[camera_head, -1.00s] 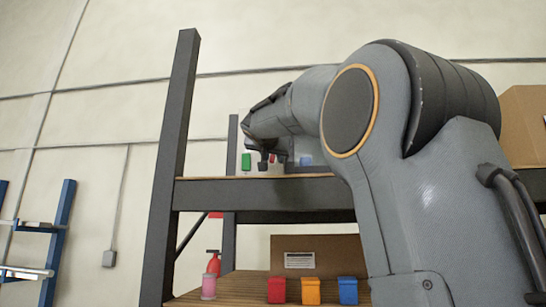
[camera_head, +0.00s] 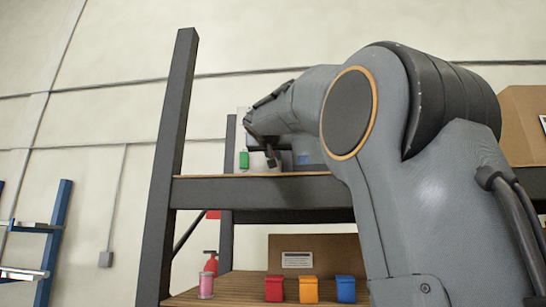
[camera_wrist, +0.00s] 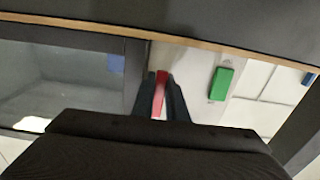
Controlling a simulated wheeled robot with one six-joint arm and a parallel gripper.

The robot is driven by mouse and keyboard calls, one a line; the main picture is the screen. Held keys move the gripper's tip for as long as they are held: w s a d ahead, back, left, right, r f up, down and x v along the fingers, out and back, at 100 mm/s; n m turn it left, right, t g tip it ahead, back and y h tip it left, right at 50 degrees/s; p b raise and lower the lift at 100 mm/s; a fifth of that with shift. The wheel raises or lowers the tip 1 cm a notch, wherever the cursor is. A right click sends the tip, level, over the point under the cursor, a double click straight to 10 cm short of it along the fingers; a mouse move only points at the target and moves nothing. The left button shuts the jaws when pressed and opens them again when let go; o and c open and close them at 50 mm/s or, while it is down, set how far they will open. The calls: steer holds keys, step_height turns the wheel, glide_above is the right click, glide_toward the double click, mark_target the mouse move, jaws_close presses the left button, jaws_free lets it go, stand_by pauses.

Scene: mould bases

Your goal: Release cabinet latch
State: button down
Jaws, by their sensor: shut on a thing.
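A small red piece (camera_wrist: 160,92), which looks like the latch, sits between the two dark fingers of my gripper (camera_wrist: 164,97) in the wrist view. The fingers are shut on it. It lies along the edge of the cabinet's glassy grey door panel (camera_wrist: 60,85). A green block (camera_wrist: 221,84) is on the pale surface to the right of the fingers, apart from them. In the head view, my gripper (camera_head: 271,158) is at the upper shelf, between the green block (camera_head: 244,159) and a blue piece (camera_head: 303,159). The red piece is hidden there.
The dark upper shelf beam (camera_head: 260,192) runs just below my gripper, with a rack post (camera_head: 172,160) to the left. The lower shelf holds red (camera_head: 275,288), orange (camera_head: 308,290) and blue (camera_head: 346,289) bins, a pink spool (camera_head: 206,286) and a cardboard box (camera_head: 335,252).

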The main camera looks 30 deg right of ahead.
steer(key=c, duration=1.8)
jaws_free()
steer(key=shift+o, duration=0.2)
steer(key=s+a+m+b, duration=0.3)
steer(key=s+a, duration=0.2)
steer(key=s, duration=0.1)
steer(key=w+a+f+n+g+y+p, duration=0.1)
steer(key=a+f+n+y, duration=0.1)
steer(key=f, duration=1)
steer(key=w+a+f+n+g+y+p, duration=0.1)
steer(key=a+f+n+g+y+p, duration=0.1)
steer(key=f, duration=1)
steer(key=w+a+f+n+g+y+p, duration=0.1)
steer(key=a+f+n+g+y, duration=0.1)
steer(key=f, duration=1)
steer(key=shift+w+a+p, duration=0.3)
steer(key=shift+a, duration=0.25)
